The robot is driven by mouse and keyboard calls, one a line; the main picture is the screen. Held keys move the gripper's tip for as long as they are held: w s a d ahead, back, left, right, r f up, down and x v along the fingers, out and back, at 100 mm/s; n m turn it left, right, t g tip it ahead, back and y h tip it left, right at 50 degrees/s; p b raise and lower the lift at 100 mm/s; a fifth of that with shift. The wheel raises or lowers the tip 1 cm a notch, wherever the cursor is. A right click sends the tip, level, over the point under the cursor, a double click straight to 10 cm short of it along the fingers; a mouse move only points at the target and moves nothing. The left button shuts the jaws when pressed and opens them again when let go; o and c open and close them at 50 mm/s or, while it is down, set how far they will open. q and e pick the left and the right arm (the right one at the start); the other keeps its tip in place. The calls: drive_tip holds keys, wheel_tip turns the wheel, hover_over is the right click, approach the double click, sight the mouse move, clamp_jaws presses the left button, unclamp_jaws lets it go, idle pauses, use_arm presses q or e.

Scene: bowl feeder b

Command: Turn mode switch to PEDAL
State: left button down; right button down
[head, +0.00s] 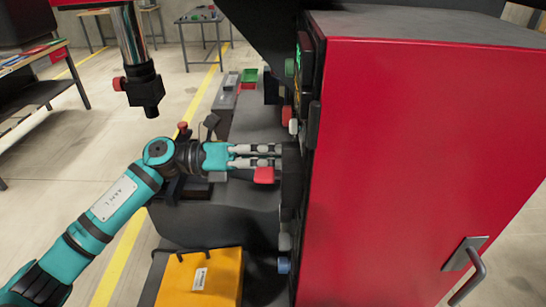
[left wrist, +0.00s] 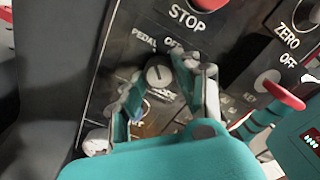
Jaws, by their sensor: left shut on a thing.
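The mode switch (left wrist: 158,76) is a round dark knob with a pale line on the control panel (left wrist: 125,60). The labels PEDAL and one partly covered beside it stand above the knob. The pale line points roughly upward; its exact setting is hard to tell. My left gripper (left wrist: 170,88) has one finger on each side of the knob and is shut on it. In the head view, my left gripper (head: 278,156) reaches the panel side of the red cabinet, and the knob is hidden there. My right gripper is not in view.
The STOP label (left wrist: 187,18) is above the switch, with a ZERO control (left wrist: 306,14) to the right. The red cabinet (head: 420,130) fills the right; a yellow box (head: 200,278) stands below my arm.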

use_arm(q)
drive_tip(key=c, duration=0.9)
unclamp_jaws()
drive_tip(key=shift+c, duration=0.2)
drive_tip(key=a, duration=1.2)
